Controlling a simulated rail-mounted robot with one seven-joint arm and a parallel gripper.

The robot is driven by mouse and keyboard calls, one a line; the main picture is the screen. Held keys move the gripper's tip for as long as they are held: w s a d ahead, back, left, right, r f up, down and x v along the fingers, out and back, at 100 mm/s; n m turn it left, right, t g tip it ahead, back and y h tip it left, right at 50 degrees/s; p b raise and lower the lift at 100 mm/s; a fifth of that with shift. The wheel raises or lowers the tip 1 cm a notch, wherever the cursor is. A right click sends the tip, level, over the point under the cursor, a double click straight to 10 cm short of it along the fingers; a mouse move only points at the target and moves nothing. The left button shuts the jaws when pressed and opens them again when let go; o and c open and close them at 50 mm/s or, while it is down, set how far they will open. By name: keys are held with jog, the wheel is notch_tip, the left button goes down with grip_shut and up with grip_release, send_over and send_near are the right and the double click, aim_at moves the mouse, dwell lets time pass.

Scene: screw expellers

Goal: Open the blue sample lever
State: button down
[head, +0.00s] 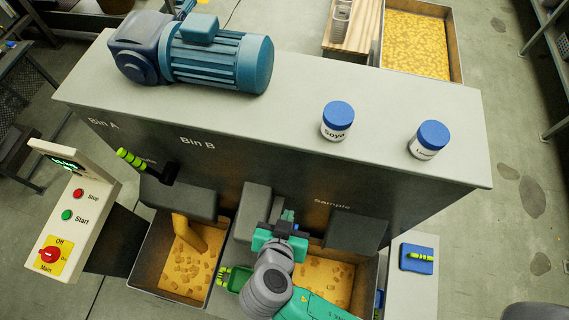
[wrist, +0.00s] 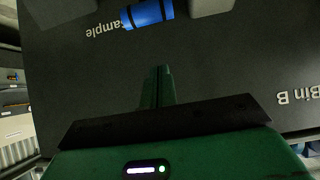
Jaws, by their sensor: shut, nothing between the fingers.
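The blue sample lever shows as a blue cylindrical handle (wrist: 148,14) at the top of the wrist view, beside the upside-down "Sample" lettering on the dark machine front. In the head view only a small blue part (head: 288,215) shows just behind my gripper; the rest is hidden. My gripper (head: 278,232) is in front of the machine, left of the "Sample" label. In the wrist view its green fingers (wrist: 158,86) are together and empty, pointing toward the dark panel. A gap in the picture separates the fingertips from the blue handle; I cannot tell the depth.
A lever with a yellow-green grip (head: 132,159) sticks out at the left. Bins of tan pieces (head: 190,268) stand below the chutes. A control panel (head: 72,215) stands at left. Two blue-lidded jars (head: 337,121) and a motor (head: 205,55) sit on top.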

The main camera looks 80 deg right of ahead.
jog(key=f, duration=0.2)
jog(key=d+f+p, duration=0.1)
jog(key=f, duration=0.1)
jog(key=shift+s+d+f, duration=0.1)
jog(key=shift+d+f, duration=0.05)
jog(key=shift+f, duration=0.1)
jog(key=shift+a+f, duration=0.35)
jog(key=shift+a, duration=0.05)
jog(key=shift+f, duration=0.1)
